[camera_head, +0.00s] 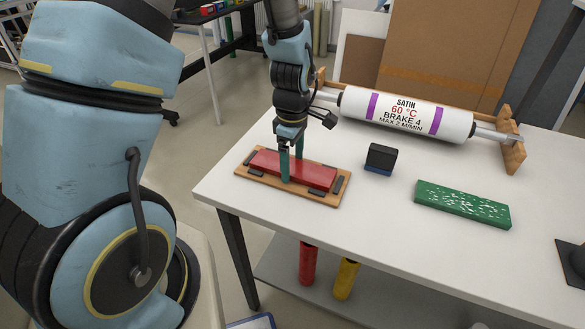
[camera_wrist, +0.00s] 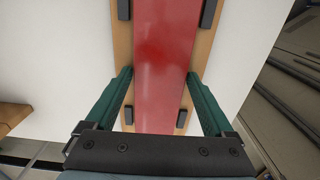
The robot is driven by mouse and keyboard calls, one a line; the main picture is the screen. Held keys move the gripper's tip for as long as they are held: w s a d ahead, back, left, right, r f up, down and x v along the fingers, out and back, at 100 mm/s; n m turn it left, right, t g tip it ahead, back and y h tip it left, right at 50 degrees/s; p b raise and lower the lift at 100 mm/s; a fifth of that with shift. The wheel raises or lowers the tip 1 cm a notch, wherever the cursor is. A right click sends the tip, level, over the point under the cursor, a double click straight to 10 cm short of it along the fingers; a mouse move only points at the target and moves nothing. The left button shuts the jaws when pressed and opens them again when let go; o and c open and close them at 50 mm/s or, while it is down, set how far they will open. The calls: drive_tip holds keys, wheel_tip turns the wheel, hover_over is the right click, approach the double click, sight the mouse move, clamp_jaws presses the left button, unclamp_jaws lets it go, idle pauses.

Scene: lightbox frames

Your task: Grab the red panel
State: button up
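The red panel (camera_head: 315,175) lies flat on a wooden board (camera_head: 262,180) with small dark blocks along its edges, at the left part of the white table. In the wrist view the red panel (camera_wrist: 162,60) runs up the middle, between my fingers. My gripper (camera_head: 292,172) is over the panel, with its green fingers pointing down. The fingertips' exact height against the panel is hard to tell.
A white roll with printed text (camera_head: 405,114) lies on a wooden stand behind. A dark block with a blue base (camera_head: 380,158) and a green speckled bar (camera_head: 462,205) lie to the right on the white table (camera_head: 370,240). The table's left edge is close to the board.

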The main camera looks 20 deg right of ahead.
drive_tip(key=c, duration=1.2)
drive_tip(key=shift+o, duration=0.2)
drive_tip(key=shift+r, duration=0.1)
